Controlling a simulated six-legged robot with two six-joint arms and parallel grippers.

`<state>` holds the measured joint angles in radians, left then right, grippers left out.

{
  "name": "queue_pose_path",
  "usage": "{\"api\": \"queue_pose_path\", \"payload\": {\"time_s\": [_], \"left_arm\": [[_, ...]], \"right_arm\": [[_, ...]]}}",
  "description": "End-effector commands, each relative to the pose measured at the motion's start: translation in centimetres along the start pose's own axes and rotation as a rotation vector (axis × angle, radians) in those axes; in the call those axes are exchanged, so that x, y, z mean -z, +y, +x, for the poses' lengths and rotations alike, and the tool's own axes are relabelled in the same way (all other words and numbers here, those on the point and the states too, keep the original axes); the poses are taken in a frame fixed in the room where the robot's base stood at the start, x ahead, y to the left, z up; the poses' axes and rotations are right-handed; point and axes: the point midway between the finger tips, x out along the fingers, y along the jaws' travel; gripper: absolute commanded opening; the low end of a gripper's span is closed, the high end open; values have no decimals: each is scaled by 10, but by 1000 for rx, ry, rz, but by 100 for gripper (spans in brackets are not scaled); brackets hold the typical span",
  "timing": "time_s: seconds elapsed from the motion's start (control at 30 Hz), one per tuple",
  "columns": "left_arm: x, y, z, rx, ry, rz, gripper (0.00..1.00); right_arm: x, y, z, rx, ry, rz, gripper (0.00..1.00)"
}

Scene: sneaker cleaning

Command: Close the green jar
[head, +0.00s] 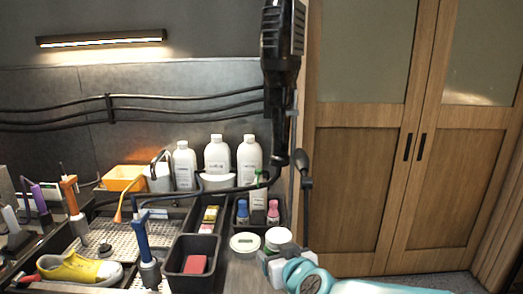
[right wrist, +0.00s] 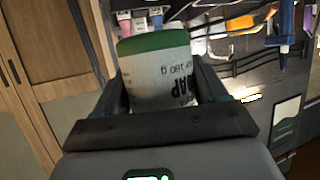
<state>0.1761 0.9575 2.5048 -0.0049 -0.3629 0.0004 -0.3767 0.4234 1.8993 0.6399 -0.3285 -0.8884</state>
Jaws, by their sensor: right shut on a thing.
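My right gripper (head: 281,256) comes in from the lower right in the head view. It is shut on a white jar with green trim (head: 278,238), above the right part of the worktop. In the right wrist view the jar (right wrist: 160,85) sits between the two fingers. It shows a printed label, upside down in the picture, and a green band at the end away from my palm. A round, flat white piece with a green edge (head: 244,243) is left of the held jar. I cannot tell if it is a lid. My left gripper is not in view.
A black bin with a red block (head: 178,255) stands left of the round piece. Behind are black bins with small bottles (head: 257,224) and large white bottles (head: 217,158). A yellow sneaker (head: 80,269) is at far left. A dark stand (head: 305,190) is close behind my right gripper.

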Motion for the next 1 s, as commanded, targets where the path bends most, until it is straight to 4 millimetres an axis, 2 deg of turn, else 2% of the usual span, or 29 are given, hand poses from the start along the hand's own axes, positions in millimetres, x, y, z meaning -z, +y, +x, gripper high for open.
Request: {"api": "queue_pose_path", "payload": {"time_s": [0.17, 0.27, 0.43, 0.6, 0.77, 0.87, 1.0], "left_arm": [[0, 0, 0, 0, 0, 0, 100], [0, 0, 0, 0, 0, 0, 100], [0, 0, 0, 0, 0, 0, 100], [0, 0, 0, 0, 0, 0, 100], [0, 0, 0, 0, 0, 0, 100], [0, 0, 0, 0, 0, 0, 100], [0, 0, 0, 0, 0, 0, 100]], "right_arm": [[-31, 30, 5, -39, -5, 15, 17], [-60, 54, 5, -69, -8, 27, 17], [-121, 101, -4, -147, -10, 64, 17], [-166, 131, -20, -216, -6, 93, 17], [-190, 138, -37, -251, -2, 106, 17], [-182, 128, -44, -255, 4, 106, 17], [-172, 129, -44, -279, 3, 116, 17]]}}
